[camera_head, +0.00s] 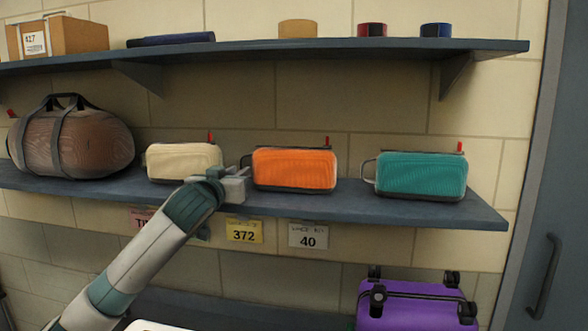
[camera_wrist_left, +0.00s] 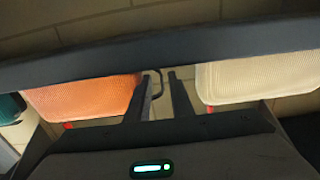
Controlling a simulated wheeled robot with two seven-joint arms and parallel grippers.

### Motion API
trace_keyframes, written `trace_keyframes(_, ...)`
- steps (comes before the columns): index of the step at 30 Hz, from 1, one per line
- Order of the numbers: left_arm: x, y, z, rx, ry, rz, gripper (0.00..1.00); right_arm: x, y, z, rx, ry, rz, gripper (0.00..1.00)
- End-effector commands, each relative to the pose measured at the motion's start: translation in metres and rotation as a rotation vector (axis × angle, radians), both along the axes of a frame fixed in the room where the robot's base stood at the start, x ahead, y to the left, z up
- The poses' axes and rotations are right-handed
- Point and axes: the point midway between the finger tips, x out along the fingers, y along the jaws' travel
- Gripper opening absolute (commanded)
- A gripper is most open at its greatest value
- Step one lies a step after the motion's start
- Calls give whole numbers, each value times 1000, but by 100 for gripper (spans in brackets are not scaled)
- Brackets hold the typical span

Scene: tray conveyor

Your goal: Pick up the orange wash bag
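The orange wash bag (camera_head: 295,170) stands on the middle shelf, between a cream bag (camera_head: 183,160) and a teal bag (camera_head: 424,174). My left gripper (camera_head: 242,178) is at its left end, by the shelf's front edge. The wrist view appears upside down, with the orange bag (camera_wrist_left: 82,98) at left and the cream bag (camera_wrist_left: 258,78) at right. There my left gripper (camera_wrist_left: 160,92) has its two dark fingers apart, and the orange bag's thin dark side loop (camera_wrist_left: 156,84) shows in the gap between them. I cannot tell whether they touch it. My right gripper is not in view.
The shelf (camera_head: 370,207) has a front edge just below the gripper. A brown duffel bag (camera_head: 72,140) stands at its left end. An upper shelf (camera_head: 220,52) holds a box and rolls of tape. A purple suitcase (camera_head: 415,305) is lower right.

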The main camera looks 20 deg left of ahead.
Motion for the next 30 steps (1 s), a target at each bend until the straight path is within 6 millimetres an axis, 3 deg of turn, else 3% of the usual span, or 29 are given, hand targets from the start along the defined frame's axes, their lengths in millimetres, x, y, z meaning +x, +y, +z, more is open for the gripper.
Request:
trace_keyframes(3,11,5,6,0,1,2,21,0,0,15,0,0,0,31)
trace_keyframes(11,36,11,4,0,1,2,21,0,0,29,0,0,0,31)
trace_keyframes(26,38,12,2,0,0,1,21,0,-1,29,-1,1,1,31)
trace_keyframes(30,38,12,2,0,0,1,0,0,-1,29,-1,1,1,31)
